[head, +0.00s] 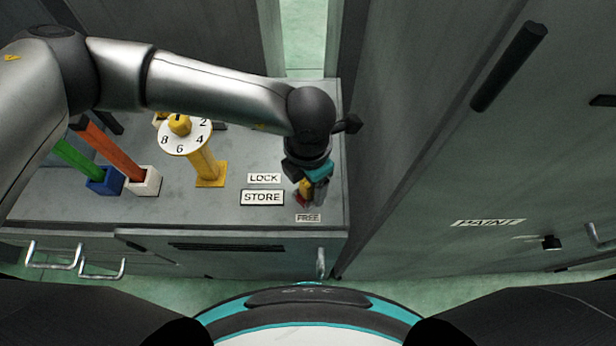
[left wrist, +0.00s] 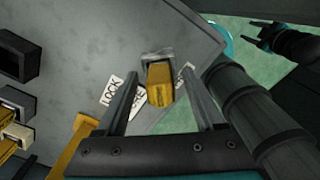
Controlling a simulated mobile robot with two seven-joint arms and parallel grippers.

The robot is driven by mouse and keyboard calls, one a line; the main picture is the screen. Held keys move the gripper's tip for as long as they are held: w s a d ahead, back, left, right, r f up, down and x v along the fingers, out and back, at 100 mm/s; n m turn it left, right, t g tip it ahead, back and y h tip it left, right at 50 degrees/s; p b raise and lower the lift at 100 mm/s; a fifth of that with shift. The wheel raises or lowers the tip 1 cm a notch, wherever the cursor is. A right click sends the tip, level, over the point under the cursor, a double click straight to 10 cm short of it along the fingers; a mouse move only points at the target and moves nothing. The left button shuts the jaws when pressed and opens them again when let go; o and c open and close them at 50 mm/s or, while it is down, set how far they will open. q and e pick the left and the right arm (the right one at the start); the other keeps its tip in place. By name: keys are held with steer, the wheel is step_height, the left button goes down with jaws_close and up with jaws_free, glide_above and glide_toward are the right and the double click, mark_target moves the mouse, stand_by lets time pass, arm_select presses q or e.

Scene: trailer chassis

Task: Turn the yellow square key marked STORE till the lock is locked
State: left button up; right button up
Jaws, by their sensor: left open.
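The yellow square key (left wrist: 160,86) stands on a grey lock mount on the cabinet top, beside the LOCK, STORE and FREE labels. In the head view the key (head: 306,187) is partly hidden by my left gripper (head: 308,190). In the left wrist view the open fingers of my left gripper (left wrist: 161,104) are on either side of the key, with visible gaps. The STORE label (head: 262,197) and LOCK label (head: 264,178) lie left of the key; the FREE label (head: 308,217) lies in front.
A yellow post with a numbered white dial (head: 186,137) stands left of the labels. Further left are a red bar in a white socket (head: 143,181) and a green bar in a blue socket (head: 104,181). A tall grey cabinet marked PAINT (head: 430,190) rises close on the right.

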arm_select(q)
jaws_close()
stand_by(0.4)
steer(key=shift+m+b, duration=0.85)
steer(key=shift+m, duration=0.85)
